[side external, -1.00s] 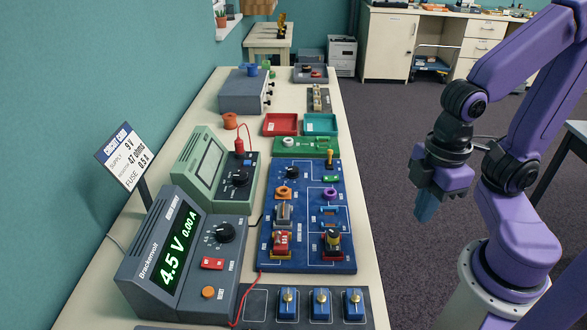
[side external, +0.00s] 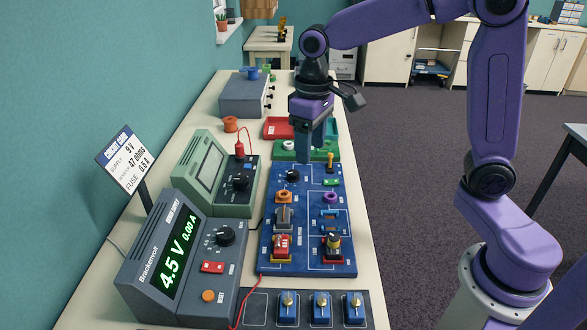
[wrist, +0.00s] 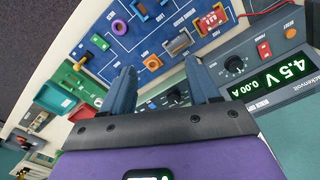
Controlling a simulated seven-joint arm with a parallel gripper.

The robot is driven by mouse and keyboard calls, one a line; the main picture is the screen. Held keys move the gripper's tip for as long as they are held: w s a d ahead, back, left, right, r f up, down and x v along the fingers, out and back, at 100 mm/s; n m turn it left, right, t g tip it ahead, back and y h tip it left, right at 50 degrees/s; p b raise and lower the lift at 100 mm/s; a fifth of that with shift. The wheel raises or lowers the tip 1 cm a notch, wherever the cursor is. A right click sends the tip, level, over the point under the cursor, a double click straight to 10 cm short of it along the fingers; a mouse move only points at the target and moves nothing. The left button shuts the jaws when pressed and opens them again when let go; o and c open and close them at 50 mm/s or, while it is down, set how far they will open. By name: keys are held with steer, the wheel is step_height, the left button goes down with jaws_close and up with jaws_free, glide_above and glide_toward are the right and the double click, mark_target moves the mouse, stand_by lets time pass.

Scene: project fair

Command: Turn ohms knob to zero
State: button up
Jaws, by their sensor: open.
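My gripper (side external: 306,158) hangs fingers-down over the far end of the blue circuit board (side external: 305,205), apart from the knobs. It is open and empty; its two fingers (wrist: 158,75) are spread in the wrist view. A black knob (side external: 292,176) sits on the board's far left part, just nearer than the fingers. The green meter (side external: 212,170) has another black knob (side external: 240,182), and the grey power supply has a third (side external: 225,236). Between the fingers, the wrist view shows a black knob (wrist: 174,97). Knob labels and pointer positions are too small to read.
The power supply (side external: 178,255) reads 4.5 V, 0.00 A. A card (side external: 128,158) lists 9 V, 47 ohms, 0.5 A. A red tray (side external: 278,128) and a green board (side external: 290,149) lie beyond the blue board. A red lead (side external: 240,149) stands up from the meter.

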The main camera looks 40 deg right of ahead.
mark_target(293, 172)
steer(key=w+d+m, duration=0.6)
steer(key=w+d, duration=0.2)
steer(key=w, duration=0.6)
step_height(293, 172, down, 18)
steer(key=shift+s+r, duration=0.1)
steer(key=shift+s, duration=0.05)
steer(key=c, duration=1)
